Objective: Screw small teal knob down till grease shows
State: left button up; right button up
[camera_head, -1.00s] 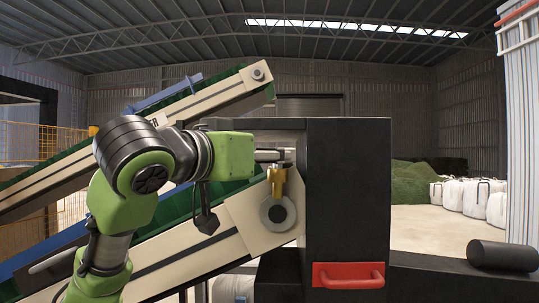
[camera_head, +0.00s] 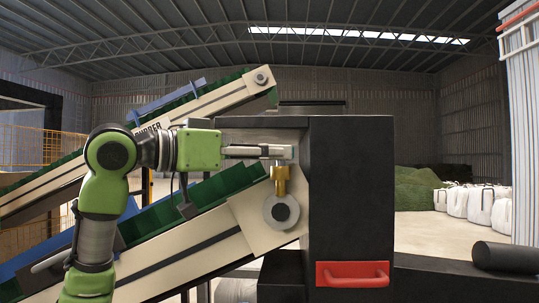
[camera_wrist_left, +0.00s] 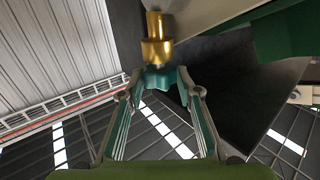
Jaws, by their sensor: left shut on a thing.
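The small teal knob (camera_wrist_left: 163,80) shows in the left wrist view, between my left gripper's fingers (camera_wrist_left: 160,92). The gripper is shut on it. The gold-coloured brass fitting (camera_wrist_left: 156,45) is in line with the knob, with a thin darker stem between them. In the head view my left gripper (camera_head: 282,153) reaches in level from the left, and the brass fitting (camera_head: 281,182) hangs just below its fingertips. The knob cannot be made out there. I cannot see any grease on the fitting. My right gripper is not in view.
A round grey bearing hub (camera_head: 281,212) sits below the fitting on the cream conveyor frame (camera_head: 250,222). A black housing (camera_head: 350,190) with a red handle (camera_head: 352,274) stands close to the right. White bags (camera_head: 480,203) and a turf heap (camera_head: 412,188) are far back.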

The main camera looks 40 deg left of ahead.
pick_arm(q)
jog(key=o, duration=1.1)
jog(key=shift+o, duration=0.2)
jog(key=v, duration=0.8)
jog(key=shift+d, duration=0.1)
